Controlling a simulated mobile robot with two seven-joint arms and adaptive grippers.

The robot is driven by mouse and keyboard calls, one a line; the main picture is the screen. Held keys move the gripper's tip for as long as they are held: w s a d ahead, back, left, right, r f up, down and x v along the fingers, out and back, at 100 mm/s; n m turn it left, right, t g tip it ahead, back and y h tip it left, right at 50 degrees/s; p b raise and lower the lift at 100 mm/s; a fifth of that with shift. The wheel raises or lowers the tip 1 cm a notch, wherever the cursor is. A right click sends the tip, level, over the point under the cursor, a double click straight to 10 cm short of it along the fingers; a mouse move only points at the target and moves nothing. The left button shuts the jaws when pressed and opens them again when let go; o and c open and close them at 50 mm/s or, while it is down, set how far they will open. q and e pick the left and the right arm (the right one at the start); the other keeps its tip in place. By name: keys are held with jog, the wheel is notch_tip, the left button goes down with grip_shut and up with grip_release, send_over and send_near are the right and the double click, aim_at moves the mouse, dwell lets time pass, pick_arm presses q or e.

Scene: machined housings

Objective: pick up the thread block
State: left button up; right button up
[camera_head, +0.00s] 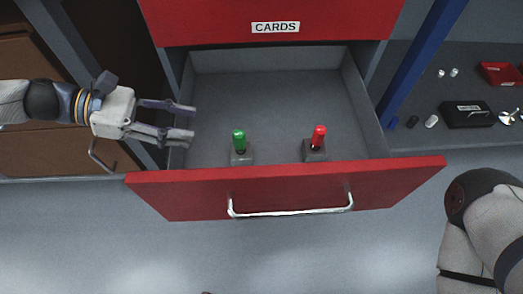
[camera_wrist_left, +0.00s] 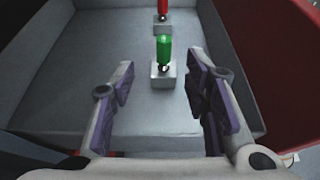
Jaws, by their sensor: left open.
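Two small grey blocks stand upright in the open red drawer. One has a green handle (camera_head: 239,141) on a grey base (camera_head: 241,157); the other has a red handle (camera_head: 318,136) on a grey base (camera_head: 315,152). I cannot tell which is called the thread block. My left gripper (camera_head: 193,122) is open and empty, over the drawer's left side, left of the green-handled block. In the left wrist view the green-handled block (camera_wrist_left: 163,62) stands ahead between the open fingers, apart from them, with the red-handled one (camera_wrist_left: 162,14) behind it. My right gripper is out of view.
The drawer's red front (camera_head: 285,184) has a metal handle (camera_head: 290,209). A red drawer labelled CARDS (camera_head: 275,27) is above. A blue post (camera_head: 418,65) stands to the right, beside a shelf with a black box (camera_head: 467,114) and small parts. The drawer floor behind the blocks is clear.

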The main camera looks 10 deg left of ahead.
aim_at(239, 137)
pick_arm(q)
jog(key=b+x, duration=0.2)
jog(key=x, duration=0.1)
jog(key=b+x, duration=0.1)
jog(key=x, duration=0.3)
jog(key=b+x, duration=0.2)
jog(key=x, duration=0.2)
jog(key=shift+s+d+f+b, duration=0.2)
jog(key=shift+d+f+b, duration=0.05)
jog(key=shift+b, duration=0.05)
jog(key=shift+d+r, duration=0.1)
jog(key=shift+r, duration=0.05)
grip_shut()
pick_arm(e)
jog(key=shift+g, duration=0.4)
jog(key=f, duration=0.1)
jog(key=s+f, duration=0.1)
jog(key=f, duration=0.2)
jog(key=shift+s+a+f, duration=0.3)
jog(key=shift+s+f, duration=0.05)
